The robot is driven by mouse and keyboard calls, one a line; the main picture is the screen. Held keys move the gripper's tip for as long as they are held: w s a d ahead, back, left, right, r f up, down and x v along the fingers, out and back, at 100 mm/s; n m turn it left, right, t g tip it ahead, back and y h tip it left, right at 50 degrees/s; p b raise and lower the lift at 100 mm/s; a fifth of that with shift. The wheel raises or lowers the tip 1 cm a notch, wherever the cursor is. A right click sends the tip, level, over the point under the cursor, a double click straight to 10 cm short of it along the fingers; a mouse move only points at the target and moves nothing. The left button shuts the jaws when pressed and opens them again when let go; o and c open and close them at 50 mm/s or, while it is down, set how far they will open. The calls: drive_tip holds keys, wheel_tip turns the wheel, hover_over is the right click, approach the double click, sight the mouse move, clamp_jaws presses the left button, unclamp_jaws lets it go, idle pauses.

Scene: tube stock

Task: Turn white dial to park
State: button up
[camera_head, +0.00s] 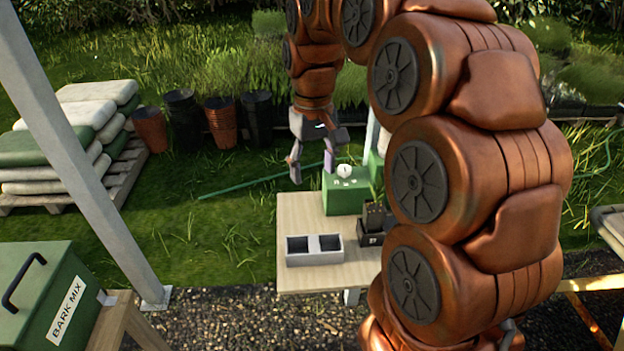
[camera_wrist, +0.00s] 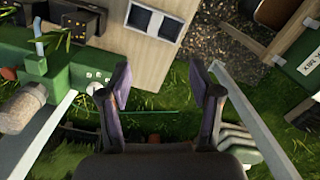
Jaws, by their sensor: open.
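The white dial (camera_head: 344,171) is on top of a green box (camera_head: 345,197) at the back of the wooden table. Small white marks show on the box by the dial; I cannot read them or the dial's setting. My gripper (camera_head: 312,172) is open and empty, to the left of the dial and apart from it. In the wrist view, the fingers of my gripper (camera_wrist: 160,82) stand wide apart with grass between them. The dial (camera_wrist: 94,88) and the green box (camera_wrist: 92,68) lie left of the left finger there.
A grey tray with two compartments (camera_head: 314,261) sits on the wooden table (camera_head: 290,216). A black holder (camera_head: 371,239) stands in front of the green box. A white post (camera_head: 85,150) and the Bark Mix bin (camera_head: 30,275) stand left.

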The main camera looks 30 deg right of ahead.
drive_tip(key=s+a+p, duration=0.1)
drive_tip(key=s+a, duration=0.2)
drive_tip(key=s, duration=0.2)
drive_tip(key=shift+s+r+p, duration=0.2)
drive_tip(key=shift+s+p, duration=0.05)
drive_tip(key=shift+p, duration=0.1)
drive_tip(key=shift+a, duration=0.1)
drive_tip(key=s+a+f, duration=0.1)
drive_tip(key=s+f, duration=0.2)
drive_tip(key=s, duration=0.3)
drive_tip(key=s+a+f, duration=0.2)
drive_tip(key=s, duration=0.4)
drive_tip(key=s+a+f+g, duration=0.1)
drive_tip(key=s+f, duration=0.2)
drive_tip(key=s, duration=0.4)
drive_tip(key=shift+a+f, duration=0.25)
drive_tip(key=shift+f, duration=0.05)
